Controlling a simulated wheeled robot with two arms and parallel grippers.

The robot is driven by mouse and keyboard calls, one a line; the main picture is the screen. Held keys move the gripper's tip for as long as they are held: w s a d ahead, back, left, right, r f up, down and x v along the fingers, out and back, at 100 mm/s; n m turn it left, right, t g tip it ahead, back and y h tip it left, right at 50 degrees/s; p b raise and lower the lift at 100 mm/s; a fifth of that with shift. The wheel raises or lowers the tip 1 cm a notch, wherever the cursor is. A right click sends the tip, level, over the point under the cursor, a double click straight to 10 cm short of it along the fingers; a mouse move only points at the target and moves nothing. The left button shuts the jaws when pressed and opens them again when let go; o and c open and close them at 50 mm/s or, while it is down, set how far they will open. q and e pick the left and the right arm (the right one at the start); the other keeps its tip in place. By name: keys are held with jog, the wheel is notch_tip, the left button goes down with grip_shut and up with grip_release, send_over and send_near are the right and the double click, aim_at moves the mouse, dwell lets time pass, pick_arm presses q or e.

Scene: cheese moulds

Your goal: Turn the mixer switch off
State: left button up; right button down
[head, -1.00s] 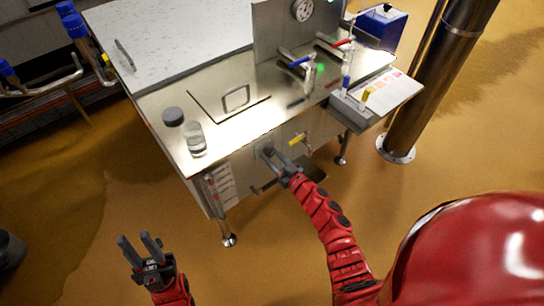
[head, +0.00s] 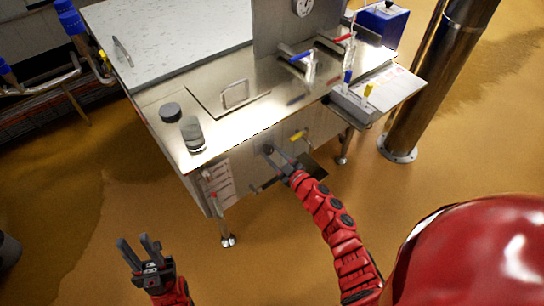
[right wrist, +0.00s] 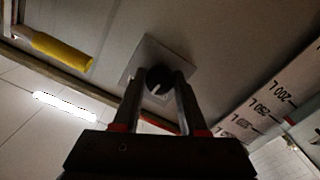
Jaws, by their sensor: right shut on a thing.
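The mixer switch is a dark round knob (right wrist: 159,79) with a small white mark, on a square metal plate (right wrist: 150,56) on the front of the steel vat cabinet (head: 225,150). In the right wrist view the two fingers of my right gripper (right wrist: 160,83) sit on either side of the knob, shut on it. In the head view my right gripper (head: 277,157) is at the cabinet front and hides most of the switch. My left gripper (head: 139,245) is open and empty, low over the floor at the left.
A yellow-handled valve (head: 299,136) is just right of my right gripper; its yellow handle also shows in the right wrist view (right wrist: 62,50). Jars (head: 192,134) stand on the cabinet's left corner. A thick metal column (head: 430,90) stands at the right.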

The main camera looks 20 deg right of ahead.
jog(key=n+b, duration=0.3)
jog(key=n, duration=0.2)
jog(key=shift+f+b, duration=0.15)
jog(key=shift+b, duration=0.2)
jog(key=shift+n+b, duration=0.55)
jog(key=shift+n, duration=0.15)
jog(key=shift+c, duration=2.3)
grip_release()
jog(key=shift+r, duration=0.2)
jog(key=v, duration=1.7)
jog(key=shift+s, duration=0.2)
jog(key=shift+d, duration=0.1)
